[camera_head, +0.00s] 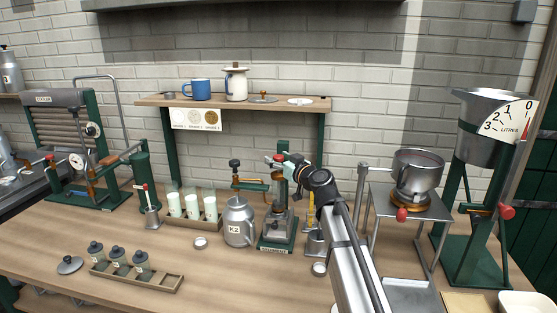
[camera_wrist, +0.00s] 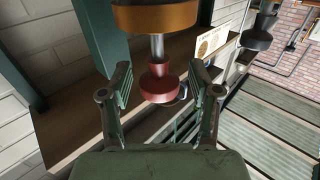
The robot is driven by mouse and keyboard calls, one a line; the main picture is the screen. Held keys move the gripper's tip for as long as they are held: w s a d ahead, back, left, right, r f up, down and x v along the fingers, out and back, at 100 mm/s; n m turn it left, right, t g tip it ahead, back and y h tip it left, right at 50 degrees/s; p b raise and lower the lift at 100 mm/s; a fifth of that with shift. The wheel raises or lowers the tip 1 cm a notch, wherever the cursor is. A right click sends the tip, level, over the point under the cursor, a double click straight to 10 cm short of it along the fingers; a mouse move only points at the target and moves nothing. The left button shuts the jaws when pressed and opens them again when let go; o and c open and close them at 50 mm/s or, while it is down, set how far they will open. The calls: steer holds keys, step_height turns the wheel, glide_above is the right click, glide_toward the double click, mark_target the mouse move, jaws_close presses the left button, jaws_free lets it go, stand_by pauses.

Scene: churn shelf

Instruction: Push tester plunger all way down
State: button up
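The tester (camera_head: 277,243) is a green stand with a labelled base on the bench, right of the K2 can. In the wrist view its plunger shows as a red knob (camera_wrist: 160,85) on a steel rod, with a brass-coloured collar (camera_wrist: 155,17) at the picture's top. A length of bare rod shows between collar and knob. My gripper (camera_head: 293,161) is at the top of the tester in the head view. In the wrist view its fingers (camera_wrist: 161,72) are open, one on each side of the knob, with visible gaps. My gripper partly hides the tester's top in the head view.
The K2 can (camera_head: 238,222) stands close left of the tester. A rack of white-filled tubes (camera_head: 193,222) is farther left. A wall shelf (camera_head: 215,102) with a blue mug is behind. A metal stand with a pot (camera_head: 418,172) is to the right.

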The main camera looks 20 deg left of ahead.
steer(key=v, duration=1.2)
